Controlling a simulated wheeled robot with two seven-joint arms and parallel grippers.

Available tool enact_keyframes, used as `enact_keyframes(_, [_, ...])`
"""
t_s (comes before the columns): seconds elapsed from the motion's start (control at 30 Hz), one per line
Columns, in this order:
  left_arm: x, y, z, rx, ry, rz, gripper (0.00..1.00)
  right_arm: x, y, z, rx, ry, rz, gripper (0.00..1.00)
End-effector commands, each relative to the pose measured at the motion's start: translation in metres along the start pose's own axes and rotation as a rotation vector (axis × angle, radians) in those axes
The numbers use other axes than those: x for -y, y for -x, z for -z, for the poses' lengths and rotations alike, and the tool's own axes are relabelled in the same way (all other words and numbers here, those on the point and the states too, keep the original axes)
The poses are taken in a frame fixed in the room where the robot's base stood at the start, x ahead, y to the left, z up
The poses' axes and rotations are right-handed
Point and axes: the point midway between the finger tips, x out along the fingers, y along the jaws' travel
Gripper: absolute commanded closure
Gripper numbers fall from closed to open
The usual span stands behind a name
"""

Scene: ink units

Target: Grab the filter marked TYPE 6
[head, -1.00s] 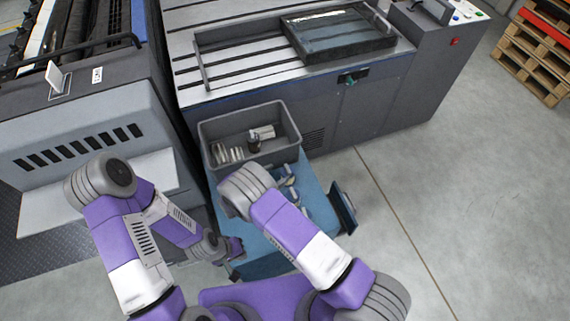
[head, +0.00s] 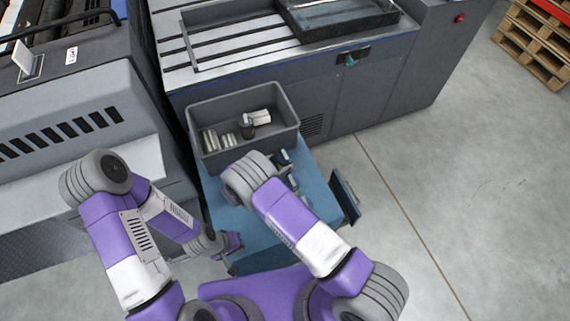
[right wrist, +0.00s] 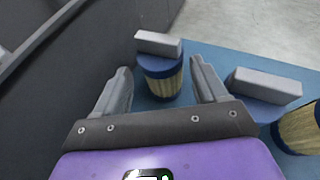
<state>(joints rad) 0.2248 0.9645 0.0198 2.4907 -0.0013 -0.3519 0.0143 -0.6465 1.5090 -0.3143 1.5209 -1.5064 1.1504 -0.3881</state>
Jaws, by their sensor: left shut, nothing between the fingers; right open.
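Two filters with pleated tan bodies and dark blue end caps show in the right wrist view. One filter (right wrist: 161,80) stands ahead, between and beyond the fingertips; the other filter (right wrist: 299,129) is cut off at the right edge. No TYPE marking can be read on either. In the head view my right arm hides this gripper and most of the filters. My left gripper (head: 232,252) is shut and empty near the cart's left front corner.
The filters stand on a blue cart top (head: 228,212). Grey blocks (right wrist: 158,43) (right wrist: 265,84) sit by the filters. A grey bin (head: 277,139) holding metal cylinders (head: 210,140) and a white item (head: 260,117) stands at the back. Machines border left and rear; open floor lies right.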

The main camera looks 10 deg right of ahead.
Motion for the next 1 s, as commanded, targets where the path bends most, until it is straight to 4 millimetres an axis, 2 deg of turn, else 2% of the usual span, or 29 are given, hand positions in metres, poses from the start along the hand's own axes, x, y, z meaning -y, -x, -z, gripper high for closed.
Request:
enact_keyframes(0.2, [0.003,-0.007,0.000,0.000,0.000,0.000,1.00,0.003,-0.034,-0.005,0.000,-0.003,0.003,0.28])
enact_keyframes(0.3, [0.003,-0.009,0.001,0.000,0.000,0.000,1.00,0.003,-0.044,-0.005,0.000,-0.003,0.002,0.28])
enact_keyframes(0.57, [0.003,-0.009,0.001,0.000,0.000,0.000,1.00,0.002,-0.047,-0.006,0.001,-0.002,0.000,0.28])
enact_keyframes(0.6, [0.003,-0.009,0.001,0.000,0.000,0.000,1.00,0.002,-0.047,-0.006,0.001,-0.002,0.000,0.30])
enact_keyframes(0.87, [0.003,-0.009,0.000,0.000,0.000,0.000,1.00,0.002,-0.047,-0.006,0.000,-0.001,0.000,0.69])
enact_keyframes(1.0, [0.003,-0.009,0.001,0.000,0.000,0.000,1.00,0.002,-0.047,-0.006,0.001,-0.002,0.000,0.72])
